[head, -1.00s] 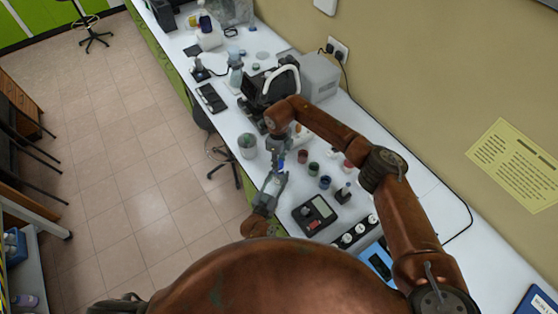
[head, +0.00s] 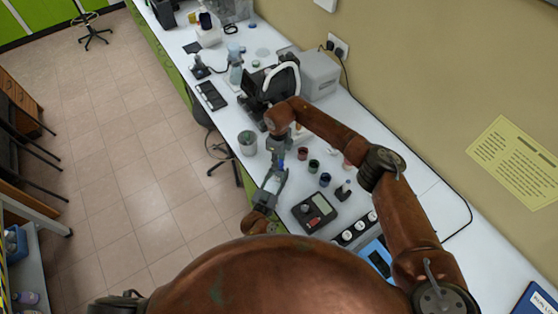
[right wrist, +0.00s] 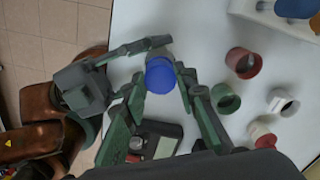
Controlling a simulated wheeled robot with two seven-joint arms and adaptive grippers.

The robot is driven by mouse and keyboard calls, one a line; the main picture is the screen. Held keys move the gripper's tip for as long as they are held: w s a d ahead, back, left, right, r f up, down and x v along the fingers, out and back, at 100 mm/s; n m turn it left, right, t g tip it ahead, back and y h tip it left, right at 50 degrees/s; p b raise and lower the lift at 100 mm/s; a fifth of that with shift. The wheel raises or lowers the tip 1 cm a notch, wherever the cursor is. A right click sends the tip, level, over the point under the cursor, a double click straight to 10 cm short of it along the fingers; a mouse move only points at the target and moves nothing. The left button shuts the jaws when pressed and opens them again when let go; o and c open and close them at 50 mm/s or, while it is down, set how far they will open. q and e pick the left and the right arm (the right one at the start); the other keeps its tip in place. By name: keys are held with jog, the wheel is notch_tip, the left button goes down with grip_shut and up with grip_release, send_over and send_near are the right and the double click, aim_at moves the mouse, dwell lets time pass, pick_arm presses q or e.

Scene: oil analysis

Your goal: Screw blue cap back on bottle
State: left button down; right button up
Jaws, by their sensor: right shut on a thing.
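A round blue cap (right wrist: 160,75) sits between the fingertips of my right gripper (right wrist: 162,88), which is shut on it. In the head view the right gripper (head: 279,155) points down over the bench, and the cap shows as a small blue spot. My left gripper (head: 273,180) is just below it in the picture, its two fingers spread in a V. In the right wrist view one left finger (right wrist: 140,47) reaches in from the left, close beside the cap. The other left finger is hidden there. I cannot make out a bottle under the cap.
Small coloured cups, one red (right wrist: 243,63) and one green (right wrist: 225,98), stand right of the grippers. A dark meter (head: 313,212) lies in front on the white bench (head: 430,190). A grey canister (head: 247,143) stands left, near the bench edge.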

jog(key=shift+f, duration=0.6)
